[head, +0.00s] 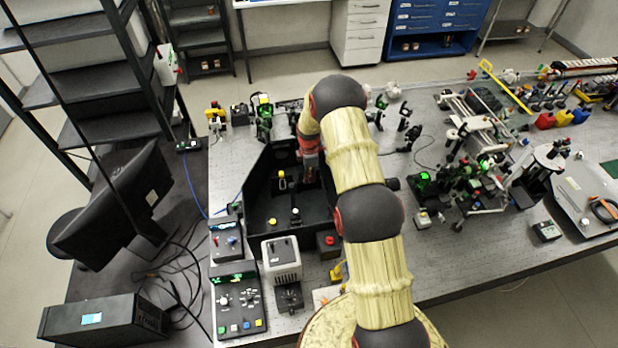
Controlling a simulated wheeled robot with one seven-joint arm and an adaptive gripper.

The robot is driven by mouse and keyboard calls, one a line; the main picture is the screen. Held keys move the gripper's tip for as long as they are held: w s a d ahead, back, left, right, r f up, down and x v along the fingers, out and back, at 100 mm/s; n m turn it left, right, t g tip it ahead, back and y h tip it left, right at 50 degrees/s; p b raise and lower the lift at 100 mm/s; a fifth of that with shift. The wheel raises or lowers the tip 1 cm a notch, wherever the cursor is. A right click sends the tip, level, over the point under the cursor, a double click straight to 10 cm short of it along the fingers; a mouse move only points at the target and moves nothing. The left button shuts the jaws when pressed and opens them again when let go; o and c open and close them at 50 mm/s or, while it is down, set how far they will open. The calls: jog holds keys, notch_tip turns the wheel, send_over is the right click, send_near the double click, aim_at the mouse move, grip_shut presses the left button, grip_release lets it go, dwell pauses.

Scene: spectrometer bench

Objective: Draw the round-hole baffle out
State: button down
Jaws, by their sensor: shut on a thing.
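My gripper (310,172) is seen from above in the head view, reaching down at the back right inside a black open-topped box (262,228). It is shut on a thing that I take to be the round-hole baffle. The baffle is hidden by the gripper and arm, so its hole and its fit in the box cannot be made out. A small yellow-handled part (282,179) stands in the box left of my gripper.
A grey-white instrument (281,258) and a control panel with coloured buttons (238,302) stand in front of the box. A monitor (112,206) is at the left. Optics on a frame (470,180) crowd the right. Bare bench (430,262) shows right of my arm.

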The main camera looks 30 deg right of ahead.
jog(key=shift+r, duration=0.15)
jog(key=shift+r+p, duration=0.3)
jog(key=shift+r, duration=1.5)
jog(key=shift+r, duration=0.15)
jog(key=shift+r+p, duration=0.35)
jog(key=shift+r, duration=1.5)
jog(key=shift+b, duration=0.3)
jog(key=shift+r, duration=0.2)
jog(key=shift+r, duration=0.4)
